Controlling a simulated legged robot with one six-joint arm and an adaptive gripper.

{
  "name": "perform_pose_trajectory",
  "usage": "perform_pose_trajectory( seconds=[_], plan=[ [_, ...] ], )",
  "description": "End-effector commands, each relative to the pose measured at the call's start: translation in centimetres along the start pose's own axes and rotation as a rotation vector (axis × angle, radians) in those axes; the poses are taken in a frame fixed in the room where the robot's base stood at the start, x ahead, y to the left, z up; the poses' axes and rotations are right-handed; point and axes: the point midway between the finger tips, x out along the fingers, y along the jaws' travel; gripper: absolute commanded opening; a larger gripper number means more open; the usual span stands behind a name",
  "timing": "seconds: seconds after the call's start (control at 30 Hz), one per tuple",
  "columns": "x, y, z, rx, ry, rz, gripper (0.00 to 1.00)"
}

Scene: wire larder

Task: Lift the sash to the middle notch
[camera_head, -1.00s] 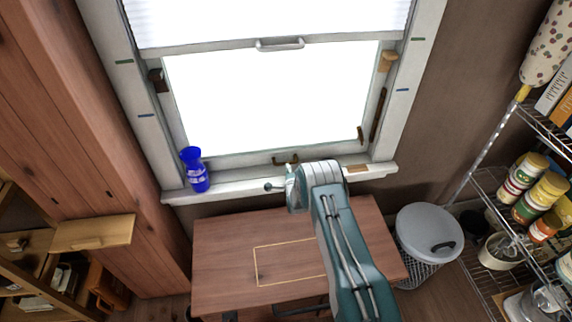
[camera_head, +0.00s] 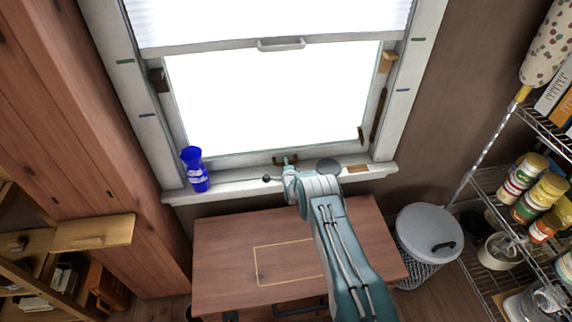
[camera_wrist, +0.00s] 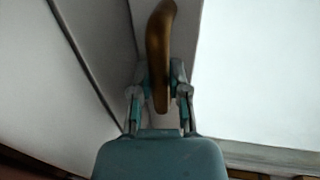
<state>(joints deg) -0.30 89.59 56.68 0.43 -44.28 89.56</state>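The window sash (camera_head: 235,159) is a pale frame around a bright pane. Its bottom rail is low, close above the sill. A bronze hook-shaped lift (camera_head: 278,161) is on that rail, partly covered by my gripper (camera_head: 290,170). In the wrist view, the curved bronze lift (camera_wrist: 161,50) stands between the two fingers of my gripper (camera_wrist: 162,80). The fingers are close on either side of it; whether they press on it is not clear. Green and blue marks show on both side jambs, including a blue mark (camera_head: 146,115) on the left.
A blue vase (camera_head: 195,170) stands on the left of the sill (camera_head: 230,191). A pleated blind (camera_head: 270,18) hangs above. A wooden table (camera_head: 225,245) is below, a lidded bin (camera_head: 428,228) to its right, and wire shelves (camera_head: 500,180) with tins at far right.

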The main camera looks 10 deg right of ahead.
Motion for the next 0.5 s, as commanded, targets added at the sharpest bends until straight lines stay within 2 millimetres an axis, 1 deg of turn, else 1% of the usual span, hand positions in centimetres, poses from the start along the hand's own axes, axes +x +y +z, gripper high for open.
perform_pose_trajectory(
  seconds=[0.17,0.27,0.37,0.5],
  plan=[
    [0.0,0.2,-0.1,0.001,0.001,0.004,0.00],
    [-0.1,-0.4,-0.1,0.001,0.002,0.003,0.00],
    [-0.3,-1.9,-0.2,0.001,0.002,0.000,0.00],
    [-0.9,-4.6,-0.2,0.001,0.003,-0.003,0.00]
  ],
)
